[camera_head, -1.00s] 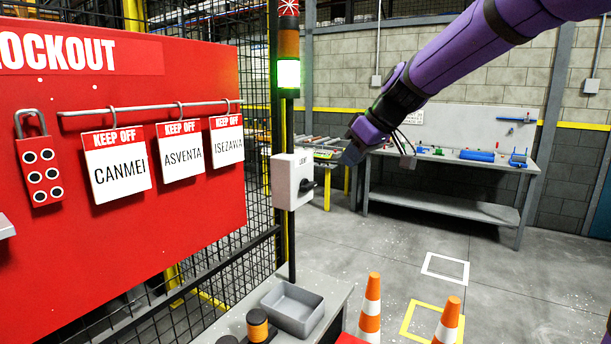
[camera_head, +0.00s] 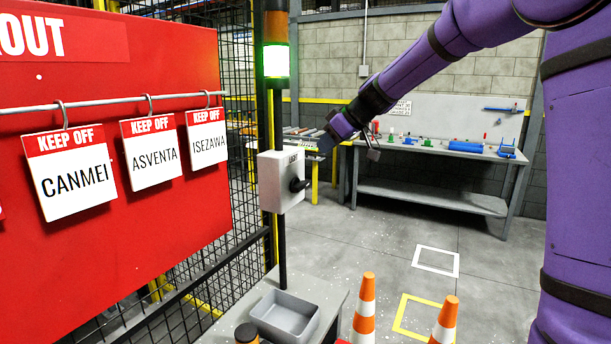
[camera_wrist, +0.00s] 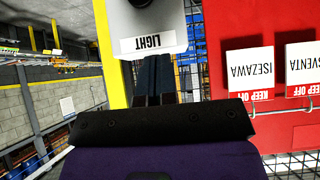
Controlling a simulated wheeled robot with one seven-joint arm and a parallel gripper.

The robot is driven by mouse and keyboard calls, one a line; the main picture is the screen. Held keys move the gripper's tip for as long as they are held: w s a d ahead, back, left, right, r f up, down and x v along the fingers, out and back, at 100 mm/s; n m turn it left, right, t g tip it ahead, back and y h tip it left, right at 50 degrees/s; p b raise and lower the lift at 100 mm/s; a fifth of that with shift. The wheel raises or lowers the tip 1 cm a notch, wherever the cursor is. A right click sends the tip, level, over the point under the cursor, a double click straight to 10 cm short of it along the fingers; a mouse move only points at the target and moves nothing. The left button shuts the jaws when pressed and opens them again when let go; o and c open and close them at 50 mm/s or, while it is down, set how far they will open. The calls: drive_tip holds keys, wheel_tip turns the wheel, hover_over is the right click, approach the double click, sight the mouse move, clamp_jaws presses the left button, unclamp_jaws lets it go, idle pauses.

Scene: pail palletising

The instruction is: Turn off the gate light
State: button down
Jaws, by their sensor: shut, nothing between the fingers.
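The gate light (camera_head: 276,60) is a stack light on a dark pole, with its green section glowing brightly. Below it on the pole is a light grey switch box (camera_head: 275,178) with a black rotary knob (camera_head: 299,186) on its right side. My gripper (camera_head: 324,146) appears just up and right of the box, apart from the knob in the head view. In the wrist view the picture is inverted; the box (camera_wrist: 172,38) shows its "LIGHT" label, the knob (camera_wrist: 143,3) is cut off at the top edge, and my shut, empty fingers (camera_wrist: 153,84) point toward the box.
A red lockout board (camera_head: 110,240) with several "KEEP OFF" tags stands left of the pole, beside black mesh fencing. A grey tray (camera_head: 285,318) sits below the box. Orange cones (camera_head: 364,312) stand at the lower right. A workbench (camera_head: 430,205) is behind; open floor lies between.

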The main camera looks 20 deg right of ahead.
hover_over(294, 187)
drive_tip(key=s+d, duration=0.2)
wheel_tip(294, 187, down, 7)
wheel_tip(294, 187, down, 3)
drive_tip(key=shift+w+r, duration=0.1)
drive_tip(key=shift+w, duration=0.05)
drive_tip(key=shift+f, duration=0.6)
drive_tip(key=shift+w+a, duration=0.1)
